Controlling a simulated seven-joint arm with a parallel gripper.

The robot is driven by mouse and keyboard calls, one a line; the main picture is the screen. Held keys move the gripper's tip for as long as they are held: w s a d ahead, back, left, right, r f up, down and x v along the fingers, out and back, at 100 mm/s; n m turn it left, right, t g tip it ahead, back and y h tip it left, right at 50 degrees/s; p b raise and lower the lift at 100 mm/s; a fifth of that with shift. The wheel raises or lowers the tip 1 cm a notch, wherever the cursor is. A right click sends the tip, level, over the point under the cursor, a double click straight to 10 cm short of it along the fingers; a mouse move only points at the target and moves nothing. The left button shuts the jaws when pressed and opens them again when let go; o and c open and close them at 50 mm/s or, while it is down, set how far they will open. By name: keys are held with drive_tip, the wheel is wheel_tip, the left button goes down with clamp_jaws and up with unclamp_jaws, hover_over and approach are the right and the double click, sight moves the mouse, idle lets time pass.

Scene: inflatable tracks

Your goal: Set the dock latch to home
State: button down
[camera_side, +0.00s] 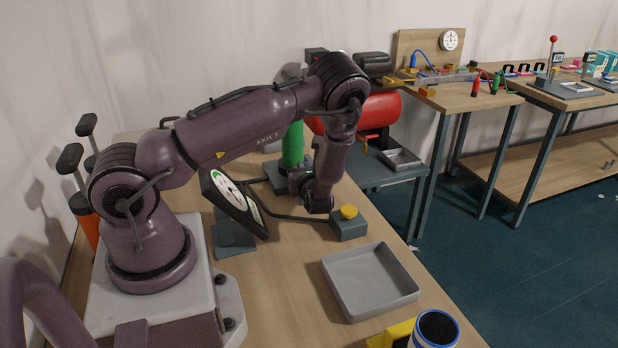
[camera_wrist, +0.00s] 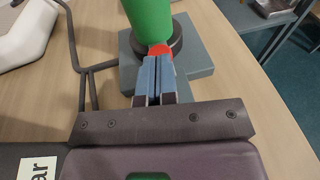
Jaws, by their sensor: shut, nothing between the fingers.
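A green cylinder (camera_side: 293,146) stands upright on a grey base, partly hidden behind my arm in the side view. The wrist view shows the cylinder (camera_wrist: 150,20) in a dark ring on the stepped grey base (camera_wrist: 196,72). A small red part (camera_wrist: 160,49) sticks out at the ring, towards my gripper; it may be the latch, but its setting cannot be read. My gripper (camera_wrist: 158,62) is shut, its blue-grey fingers together, with the tips right at the red part. Touching or just apart cannot be told. In the side view my fingers are hidden.
A tilted dial panel (camera_side: 231,194), a grey box with a yellow button (camera_side: 348,213) and an empty grey tray (camera_side: 370,282) stand on the wooden table. A dark hose (camera_wrist: 82,70) runs beside the base. A red tank (camera_side: 383,109) stands behind.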

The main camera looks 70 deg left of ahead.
drive_tip(key=shift+a, duration=0.25)
drive_tip(key=v, duration=1.4)
drive_tip(key=shift+d, duration=0.25)
drive_tip(key=s+d+r+n+g+h, duration=0.6)
drive_tip(key=s+r+n+g+h, duration=0.15)
drive_tip(key=n, duration=0.45)
drive_tip(key=s+d+r+n+t+h, duration=0.2)
drive_tip(key=d+r+n+t+h, duration=0.2)
drive_tip(key=r, duration=0.5)
drive_tip(key=s+d+r+n+t+h, duration=0.2)
drive_tip(key=d+r+n+t+h, duration=0.1)
drive_tip(key=r, duration=0.6)
drive_tip(key=d+t+h, duration=0.1)
drive_tip(key=d+t, duration=0.1)
drive_tip(key=t, duration=0.1)
drive_tip(key=shift+r+n, duration=0.3)
drive_tip(key=shift+n, duration=0.1)
